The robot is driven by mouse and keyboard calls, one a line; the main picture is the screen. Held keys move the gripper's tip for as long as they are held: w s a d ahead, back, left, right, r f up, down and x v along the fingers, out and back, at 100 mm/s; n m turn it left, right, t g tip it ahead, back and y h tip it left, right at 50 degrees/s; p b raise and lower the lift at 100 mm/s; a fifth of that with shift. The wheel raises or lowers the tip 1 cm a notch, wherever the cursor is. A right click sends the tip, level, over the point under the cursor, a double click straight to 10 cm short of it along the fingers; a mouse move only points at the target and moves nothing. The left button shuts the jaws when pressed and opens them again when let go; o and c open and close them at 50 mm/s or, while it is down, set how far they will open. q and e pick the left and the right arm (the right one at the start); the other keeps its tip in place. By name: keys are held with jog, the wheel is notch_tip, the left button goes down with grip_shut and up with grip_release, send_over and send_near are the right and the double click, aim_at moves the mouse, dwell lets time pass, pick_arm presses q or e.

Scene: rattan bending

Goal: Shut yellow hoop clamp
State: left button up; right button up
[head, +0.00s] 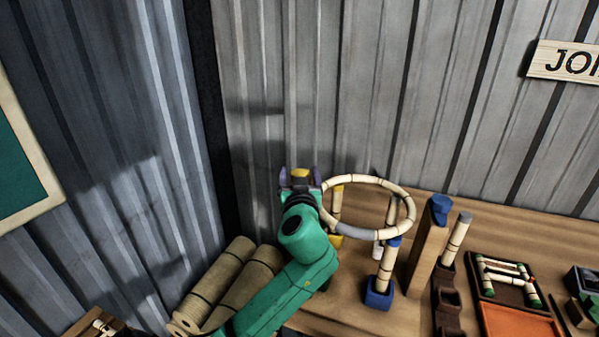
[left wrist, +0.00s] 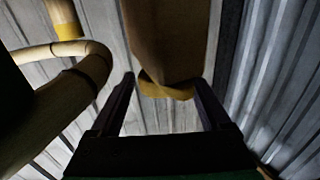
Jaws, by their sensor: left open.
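The yellow clamp part (head: 300,173) shows between the fingers of my left gripper (head: 300,182) in the head view. In the left wrist view the yellow part (left wrist: 166,88) caps the end of a thick brown wooden post (left wrist: 170,40). My left gripper (left wrist: 165,100) is open there, with one finger on each side of the yellow part. I cannot tell whether either finger touches it. The pale rattan hoop (head: 412,208) is held up just right of my gripper; part of it also crosses the left wrist view (left wrist: 75,95). My right gripper is out of view.
A rattan post in a blue base (head: 378,292) stands under the hoop. A wooden post with a blue cap (head: 439,208) stands to its right. Thick rattan rolls (head: 235,280) lie left of my arm. A dark tray (head: 500,285) is further right. A corrugated wall rises behind.

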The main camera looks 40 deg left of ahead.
pick_arm(q)
jog(key=shift+w, duration=0.1)
grip_shut()
